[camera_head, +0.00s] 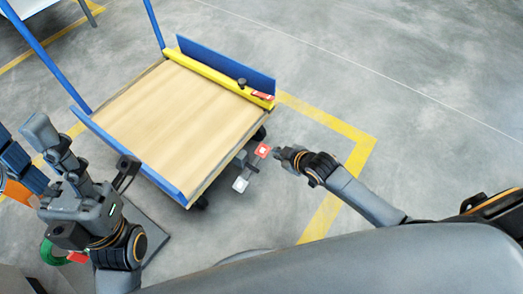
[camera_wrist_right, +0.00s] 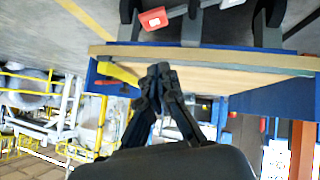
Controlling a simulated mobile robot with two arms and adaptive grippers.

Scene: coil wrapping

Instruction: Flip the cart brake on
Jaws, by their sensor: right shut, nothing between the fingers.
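The cart (camera_head: 140,110) has a tan wooden deck and blue edges. Its brake has a red pedal (camera_head: 262,150) and a light grey pedal (camera_head: 240,184), both low beside the cart's right side. My right gripper (camera_head: 279,154) is shut and empty, just right of the red pedal in the head view; I cannot tell whether they touch. In the right wrist view, the shut fingers (camera_wrist_right: 160,72) lie in front of the cart's edge, and the red pedal (camera_wrist_right: 153,18) shows at the top. My left gripper (camera_head: 84,148) has its fingers apart left of the cart.
A yellow bar (camera_head: 215,75) with a dark knob runs along the cart's far edge. Yellow floor lines (camera_head: 325,118) pass right of the cart. A green ring (camera_head: 52,252) is at lower left. The grey floor at right is clear.

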